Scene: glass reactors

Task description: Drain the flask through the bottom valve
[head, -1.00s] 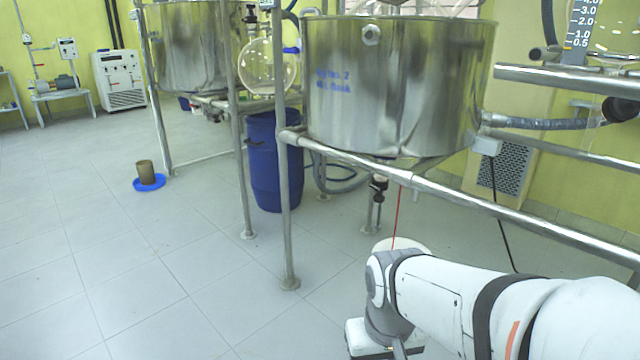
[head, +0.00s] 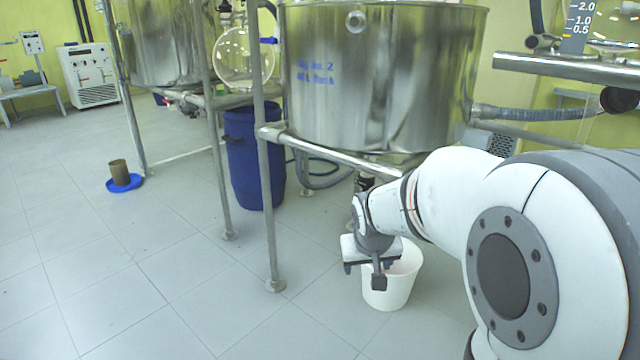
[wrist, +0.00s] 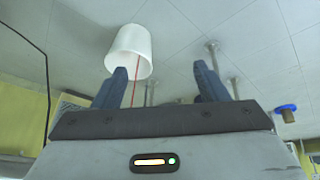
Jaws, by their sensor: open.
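A large steel vessel (head: 375,80) with blue lettering hangs in a pipe frame. Below it, a dark bottom valve (head: 364,182) shows partly behind my arm. A white bucket (head: 391,290) stands on the floor under the vessel; it also shows in the wrist view (wrist: 130,50). My gripper (head: 365,272) is low in front of the bucket, overlapping its rim in the head view. In the wrist view my gripper (wrist: 162,82) has its two fingers apart with nothing between them. A clear round glass flask (head: 243,58) is left of the vessel.
Frame pipes and a front leg (head: 268,200) stand left of my arm. A blue barrel (head: 253,158) is behind. A brown cup on a blue dish (head: 122,176) sits on the open floor at left. A thin red line (wrist: 136,88) crosses the wrist view.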

